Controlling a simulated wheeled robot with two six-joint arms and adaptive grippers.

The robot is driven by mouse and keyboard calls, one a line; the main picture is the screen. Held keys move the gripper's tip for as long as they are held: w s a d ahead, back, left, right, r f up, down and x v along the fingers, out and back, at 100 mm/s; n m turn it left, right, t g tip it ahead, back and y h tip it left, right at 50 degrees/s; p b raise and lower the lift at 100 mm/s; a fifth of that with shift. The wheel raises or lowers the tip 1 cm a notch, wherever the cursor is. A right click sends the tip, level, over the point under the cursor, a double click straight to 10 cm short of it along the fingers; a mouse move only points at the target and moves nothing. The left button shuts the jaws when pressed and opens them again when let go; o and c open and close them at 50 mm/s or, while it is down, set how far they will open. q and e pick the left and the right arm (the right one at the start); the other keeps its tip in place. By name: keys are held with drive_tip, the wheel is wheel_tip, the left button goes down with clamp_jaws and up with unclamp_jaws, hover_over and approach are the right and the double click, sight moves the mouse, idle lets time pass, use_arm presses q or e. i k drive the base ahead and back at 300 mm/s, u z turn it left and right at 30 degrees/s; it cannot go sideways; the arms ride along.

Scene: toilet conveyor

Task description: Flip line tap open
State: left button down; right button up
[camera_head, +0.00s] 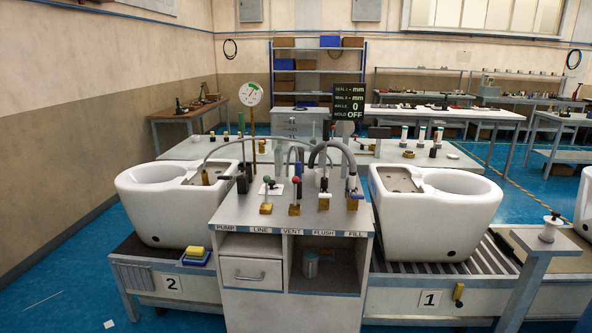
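The line tap (266,207) stands on the grey bench top behind the LINE label (260,231). It has a brass base and a lever with a green knob (266,180) on top. The lever looks close to upright; the picture is too small to tell whether the tap is open or shut. Neither my left nor my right gripper is in view, and nothing touches the tap.
The vent tap (295,209) with a red knob stands just right of it. The flush tap (324,203) and fill tap (352,203) are further right. Hoses (345,150) arch behind. White toilets (158,215) (428,225) flank the bench. A display (347,103) reads HOLD OFF.

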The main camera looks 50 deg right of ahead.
sight(266, 179)
drive_tip(key=z, duration=1.05)
drive_tip(key=i, duration=0.85)
drive_tip(key=z, duration=1.05)
drive_tip(key=i, duration=0.6)
drive_tip(key=z, duration=0.25)
